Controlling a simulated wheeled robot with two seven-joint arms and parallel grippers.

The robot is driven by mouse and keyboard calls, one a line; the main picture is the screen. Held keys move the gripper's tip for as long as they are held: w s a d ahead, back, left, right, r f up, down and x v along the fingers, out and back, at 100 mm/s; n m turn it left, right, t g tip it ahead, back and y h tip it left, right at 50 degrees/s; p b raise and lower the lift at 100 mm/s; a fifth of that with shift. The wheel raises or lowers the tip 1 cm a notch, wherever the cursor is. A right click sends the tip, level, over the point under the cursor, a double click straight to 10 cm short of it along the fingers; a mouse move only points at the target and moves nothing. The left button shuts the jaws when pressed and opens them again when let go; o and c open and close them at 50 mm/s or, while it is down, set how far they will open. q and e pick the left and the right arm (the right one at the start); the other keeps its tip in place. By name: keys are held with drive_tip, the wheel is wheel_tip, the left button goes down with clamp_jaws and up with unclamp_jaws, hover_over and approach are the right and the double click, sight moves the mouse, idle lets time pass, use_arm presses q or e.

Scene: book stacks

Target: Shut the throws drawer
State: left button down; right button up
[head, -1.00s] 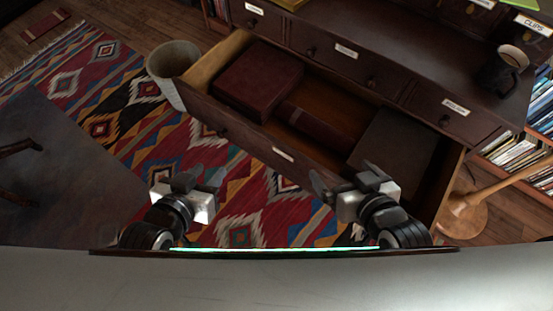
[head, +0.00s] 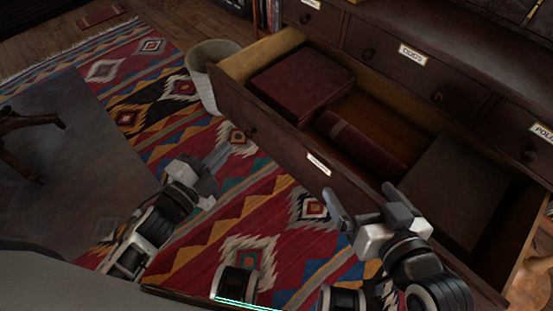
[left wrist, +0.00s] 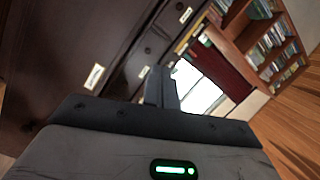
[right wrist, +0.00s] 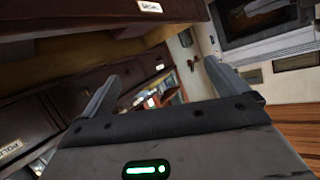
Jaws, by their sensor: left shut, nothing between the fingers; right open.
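A long dark wood drawer (head: 275,129) stands pulled out from the chest, its front facing the rug. I take it for the throws drawer, but its small label (head: 319,164) is too small to read. Inside lie a dark red box (head: 300,82), a red book (head: 358,142) and a dark flat volume (head: 450,190). My left gripper (head: 219,156) is shut and empty over the rug, apart from the drawer front. My right gripper (head: 364,204) is open and empty, overlapping the drawer front's right part in the head view; contact cannot be told. The right gripper hides some of the front.
Shut upper drawers line the chest (head: 390,60), one labelled "CORDS" or similar (head: 412,55). A pale bin (head: 203,75) stands close to the drawer's left end. The patterned rug (head: 150,95) between is clear.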

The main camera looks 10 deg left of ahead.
use_arm(q)
wheel_tip(320, 180, down, 7)
drive_tip(key=m+g+h+b, duration=0.1)
drive_tip(key=m+h+b, duration=0.25)
drive_tip(key=m, duration=0.35)
drive_tip(key=m+b, duration=0.1)
drive_tip(key=b, duration=0.2)
approach(284, 129)
drive_tip(key=shift+g+h, duration=0.25)
drive_tip(key=shift+g, duration=0.15)
drive_tip(key=x, duration=0.6)
drive_tip(key=shift+w, duration=0.4)
drive_tip(key=shift+w+d+r+p, duration=0.1)
drive_tip(key=shift+p, duration=0.2)
use_arm(e)
drive_tip(key=a+f+y, duration=0.1)
drive_tip(key=a+f, duration=0.1)
drive_tip(key=shift+w+f+t+y, duration=0.1)
drive_tip(key=shift+f+t+y, duration=0.2)
drive_tip(key=shift+t+y, duration=0.1)
